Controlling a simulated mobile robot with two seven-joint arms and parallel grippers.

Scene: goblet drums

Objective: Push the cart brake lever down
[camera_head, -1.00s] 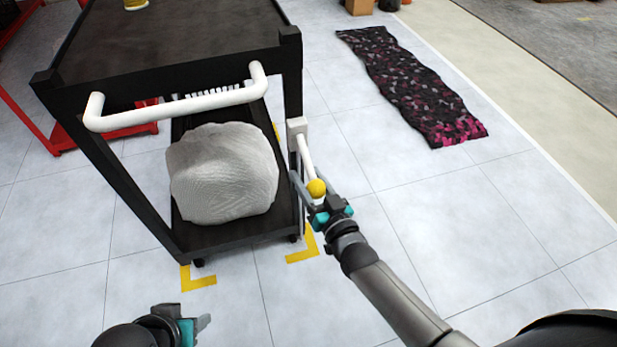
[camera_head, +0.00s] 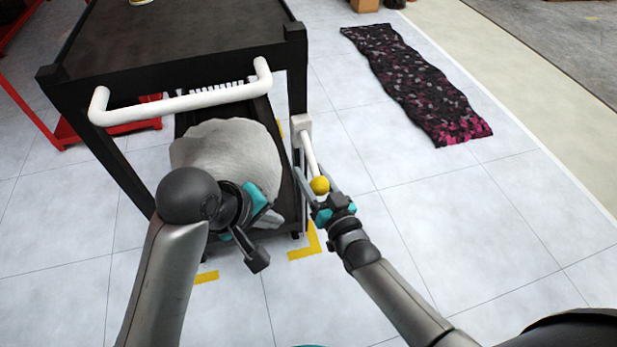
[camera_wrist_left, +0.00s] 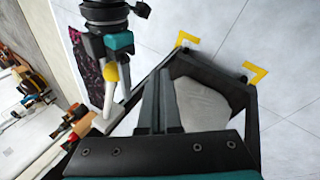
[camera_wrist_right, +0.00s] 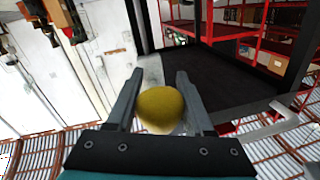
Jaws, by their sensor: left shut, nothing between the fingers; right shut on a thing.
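The brake lever is a white rod (camera_head: 310,154) with a yellow knob (camera_head: 319,185), mounted on a white block at the black cart's front right leg. It slants down from the block toward me. My right gripper (camera_head: 317,194) is shut around the knob end; in the right wrist view the knob (camera_wrist_right: 160,106) sits between the fingers. My left gripper (camera_head: 270,219) is shut and empty, left of the lever, in front of the cart's lower shelf. In the left wrist view its fingers (camera_wrist_left: 160,103) are together, apart from the knob (camera_wrist_left: 111,73).
The black cart (camera_head: 180,45) has a white push handle (camera_head: 185,103). A pale rounded bundle (camera_head: 228,150) lies on its lower shelf, partly hidden by my left arm. A dark patterned mat (camera_head: 415,85) lies right. Tiled floor right of the cart is mostly clear.

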